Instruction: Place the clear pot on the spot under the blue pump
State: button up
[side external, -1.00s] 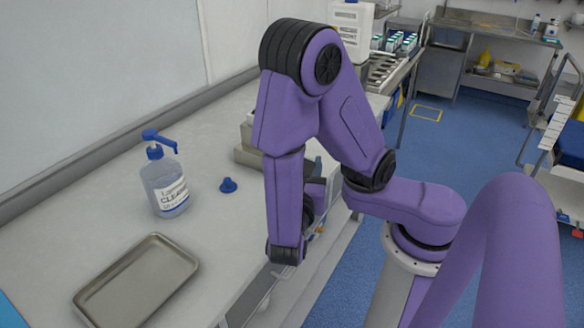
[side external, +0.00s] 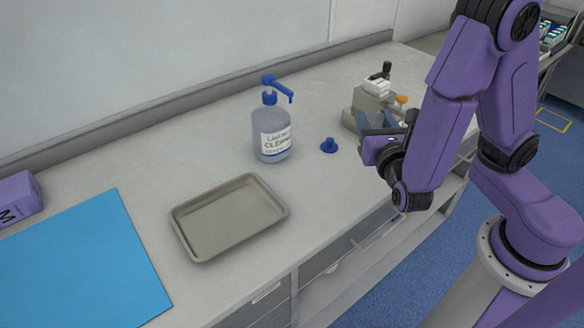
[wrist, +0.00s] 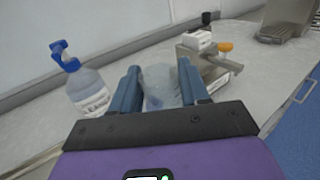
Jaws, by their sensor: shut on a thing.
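The blue pump (side external: 275,84) tops a clear bottle with a white label (side external: 275,140), upright on the bench; its nozzle points right, toward my arm. The spot under the nozzle is bare bench in the side view. The pump (wrist: 64,56) and bottle (wrist: 88,92) stand left of my fingers in the wrist view. My gripper (wrist: 160,76) is shut on the clear pot (wrist: 160,84), a see-through vessel between its two blue-grey fingers. In the side view my gripper (side external: 370,127) is right of the bottle, over the bench; I cannot make out the pot there.
A metal tray (side external: 183,222) lies in front of the bottle, a blue mat (side external: 80,265) further left. A boxy device with an orange knob (wrist: 225,47) stands right of my fingers. Bench front edge is near my arm.

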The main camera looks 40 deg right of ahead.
aim_at(282, 145)
jog(key=w+a+f+n+t+y, duration=0.1)
jog(key=w+a+f+n+y, duration=0.1)
jog(key=w+a+f+y, duration=0.1)
jog(key=w+a+f+n+t+y, duration=0.1)
jog(key=w+a+f+n+y, duration=0.1)
jog(key=w, duration=0.4)
jog(key=w+a+f+n+t+y, duration=0.1)
jog(key=w+a+f+n+y, duration=0.1)
jog(key=w+a+f+y, duration=0.2)
jog(key=shift+w+a+f+n+y, duration=0.1)
jog(key=shift+w+f+n+y, duration=0.1)
jog(key=shift+w, duration=0.15)
jog(key=shift+w+a+f+n+y, duration=0.1)
jog(key=shift+w+y, duration=0.1)
jog(key=shift+w, duration=0.1)
jog(key=shift+w+f, duration=0.1)
jog(key=shift+f, duration=1.5)
jog(key=shift+f, duration=0.15)
jog(key=o, duration=1.1)
